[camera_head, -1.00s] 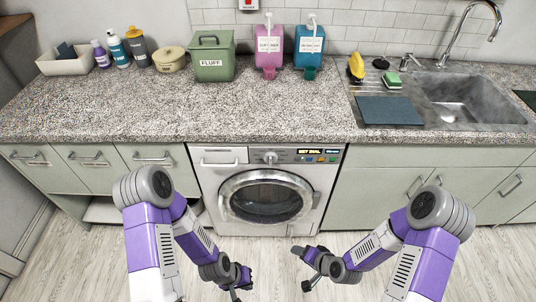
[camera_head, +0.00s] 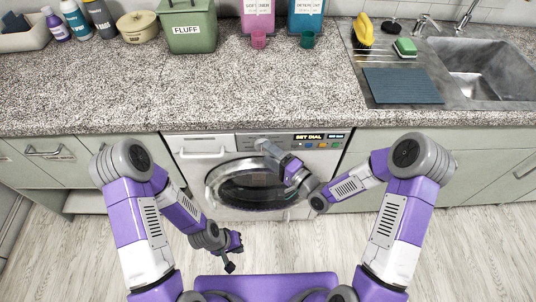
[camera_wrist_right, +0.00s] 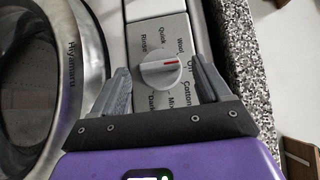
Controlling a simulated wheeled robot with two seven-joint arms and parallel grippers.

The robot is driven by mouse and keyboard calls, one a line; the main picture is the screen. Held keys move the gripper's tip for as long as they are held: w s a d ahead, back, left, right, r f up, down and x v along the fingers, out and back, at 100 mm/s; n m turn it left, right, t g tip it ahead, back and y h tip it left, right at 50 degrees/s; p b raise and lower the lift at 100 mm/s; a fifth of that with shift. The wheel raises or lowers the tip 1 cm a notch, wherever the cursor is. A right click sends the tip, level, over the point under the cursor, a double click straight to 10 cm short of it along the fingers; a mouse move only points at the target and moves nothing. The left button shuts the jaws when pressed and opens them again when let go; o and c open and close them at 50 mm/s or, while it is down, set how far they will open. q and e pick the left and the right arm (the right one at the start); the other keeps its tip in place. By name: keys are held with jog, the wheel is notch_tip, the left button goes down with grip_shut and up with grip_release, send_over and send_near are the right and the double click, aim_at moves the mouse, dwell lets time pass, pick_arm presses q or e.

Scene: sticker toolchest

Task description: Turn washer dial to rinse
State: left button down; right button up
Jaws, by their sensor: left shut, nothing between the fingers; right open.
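The washer (camera_head: 200,150) stands under the counter. Its round white dial (camera_wrist_right: 160,72) shows in the right wrist view, with a red mark pointing right toward the "Off" label. The "Rinse" label (camera_wrist_right: 146,43) is up and left of the dial. My right gripper (camera_wrist_right: 161,64) is open, with one finger on each side of the dial; I cannot tell whether they touch it. In the head view my right gripper (camera_head: 265,148) is at the washer's panel and covers the dial. My left gripper (camera_head: 231,264) is shut and empty, low over the floor in front of the washer.
The washer's display (camera_head: 308,137) reads "SET DIAL". The round door (camera_head: 258,187) is closed below the panel. The speckled counter (camera_head: 200,95) overhangs close above the panel. Floor in front is free.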

jog(key=shift+w+a, duration=0.4)
jog(key=shift+c, duration=0.2)
